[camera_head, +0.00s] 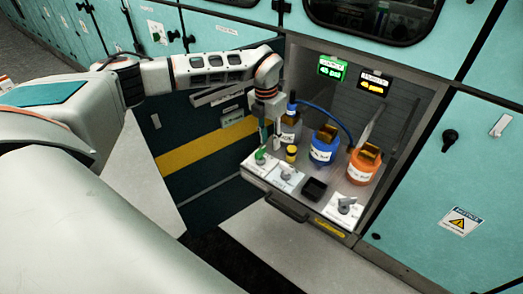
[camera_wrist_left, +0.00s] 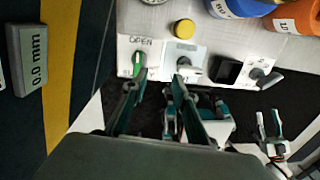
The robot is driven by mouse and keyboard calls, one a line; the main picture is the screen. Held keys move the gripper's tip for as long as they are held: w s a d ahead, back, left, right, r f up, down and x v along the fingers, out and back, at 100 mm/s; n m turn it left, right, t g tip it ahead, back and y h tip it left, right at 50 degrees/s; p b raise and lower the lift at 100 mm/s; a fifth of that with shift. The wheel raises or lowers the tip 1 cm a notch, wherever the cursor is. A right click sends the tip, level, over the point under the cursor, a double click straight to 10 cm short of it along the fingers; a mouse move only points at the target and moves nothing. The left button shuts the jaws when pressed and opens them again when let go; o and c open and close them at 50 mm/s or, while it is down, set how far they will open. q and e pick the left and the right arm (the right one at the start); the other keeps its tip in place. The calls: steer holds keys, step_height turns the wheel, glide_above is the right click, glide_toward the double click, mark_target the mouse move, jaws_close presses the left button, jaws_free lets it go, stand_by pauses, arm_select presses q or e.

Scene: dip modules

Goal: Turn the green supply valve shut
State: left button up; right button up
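The green supply valve (camera_head: 259,157) is on a white plate at the left front corner of the pull-out shelf. In the left wrist view its green handle (camera_wrist_left: 139,63) points roughly up and down the picture, just below the word OPEN. My left gripper (camera_head: 270,143) hangs above this corner, pointing down. In the left wrist view its two fingers (camera_wrist_left: 160,82) are apart with nothing held between them; the left fingertip appears just below the green handle. My right gripper (camera_wrist_left: 269,125) shows small at lower right in the left wrist view, its fingers apart and empty.
Blue (camera_head: 323,150) and orange (camera_head: 361,170) bottles stand behind. An open door (camera_head: 185,155) is at left.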

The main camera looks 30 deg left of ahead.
mark_target(261, 150)
arm_select(q)
steer(key=shift+n+y, duration=0.3)
steer(key=shift+y, duration=0.2)
steer(key=a, duration=0.4)
steer(key=shift+w+r, duration=0.15)
steer(key=shift+r, duration=0.25)
step_height(261, 150, down, 8)
steer(key=shift+r, duration=0.25)
steer(key=shift+d, duration=0.1)
jaws_close()
